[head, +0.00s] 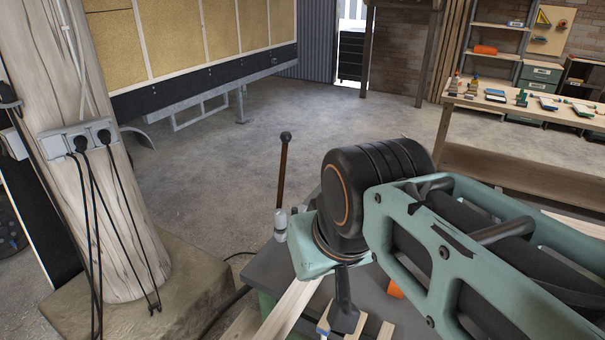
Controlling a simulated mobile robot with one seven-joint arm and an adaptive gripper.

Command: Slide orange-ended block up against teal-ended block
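My arm covers most of the work surface. A dark part that looks like my gripper (345,316) points down below the black joint, at the bottom edge. Its fingers are not clear, so I cannot tell whether it is open or shut. Light wooden pieces (385,330) show close beside it, cut off by the frame. A small blue or teal patch (322,329) shows just left of it, perhaps a block's end. An orange piece (395,289) shows right of it, partly behind my arm. I cannot tell whether it is the orange-ended block. The gap between the blocks is hidden.
A grey tabletop (268,272) lies under my arm, with a pale wooden strip (292,308) at its left. A ball-topped lever (284,165) and a white bottle (280,226) stand behind. A wooden post (105,180) with cables is at left. A workbench (520,102) is at the back right.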

